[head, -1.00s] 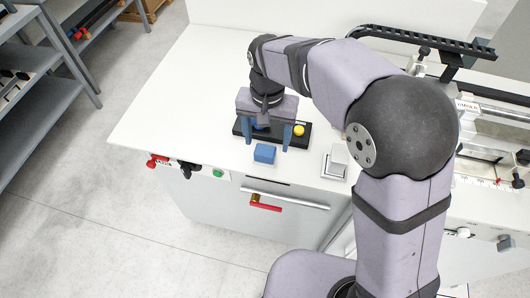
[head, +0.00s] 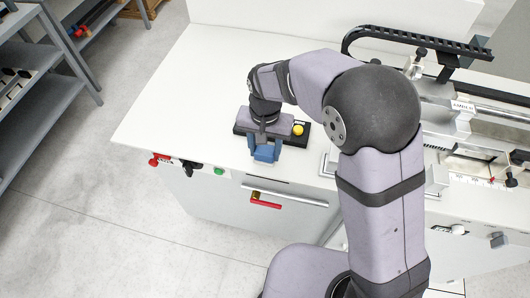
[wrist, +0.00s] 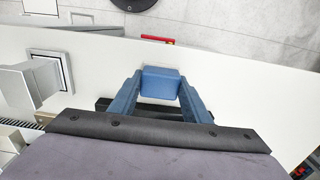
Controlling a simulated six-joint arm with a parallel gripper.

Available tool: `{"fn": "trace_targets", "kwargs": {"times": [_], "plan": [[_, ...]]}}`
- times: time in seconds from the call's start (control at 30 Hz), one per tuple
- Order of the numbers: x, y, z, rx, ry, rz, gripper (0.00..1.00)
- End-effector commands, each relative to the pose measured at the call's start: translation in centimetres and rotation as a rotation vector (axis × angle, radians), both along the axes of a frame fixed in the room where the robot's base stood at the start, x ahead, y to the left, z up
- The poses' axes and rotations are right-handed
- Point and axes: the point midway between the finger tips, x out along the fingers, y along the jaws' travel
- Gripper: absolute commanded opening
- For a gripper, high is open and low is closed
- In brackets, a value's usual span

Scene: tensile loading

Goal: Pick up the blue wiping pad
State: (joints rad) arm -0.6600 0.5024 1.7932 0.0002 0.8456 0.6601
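The blue wiping pad (head: 264,154) sits on the white table near its front edge. It also shows in the wrist view (wrist: 160,83) as a small blue block between the fingertips. My gripper (head: 264,155) is over the pad, with one blue finger on each side of it. In the wrist view, my gripper (wrist: 160,88) has its fingers spread about a pad's width apart, close to the pad's sides. I cannot tell whether the fingers touch it.
A black base (head: 242,128) with a yellow knob (head: 298,129) lies just behind the pad. A grey block on a square plate (wrist: 48,72) stands to the left in the wrist view. The testing machine (head: 470,130) fills the right side.

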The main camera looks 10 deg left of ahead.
Motion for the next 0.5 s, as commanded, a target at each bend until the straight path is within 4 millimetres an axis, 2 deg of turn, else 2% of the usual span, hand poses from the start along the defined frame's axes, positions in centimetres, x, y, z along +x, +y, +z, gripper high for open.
{"fn": "trace_targets", "kwargs": {"times": [0.33, 0.5], "plan": [[0.0, 0.0, 0.1, 0.000, -0.001, 0.000, 0.20], [0.1, 0.1, 1.2, 0.002, -0.003, 0.000, 0.20]]}}
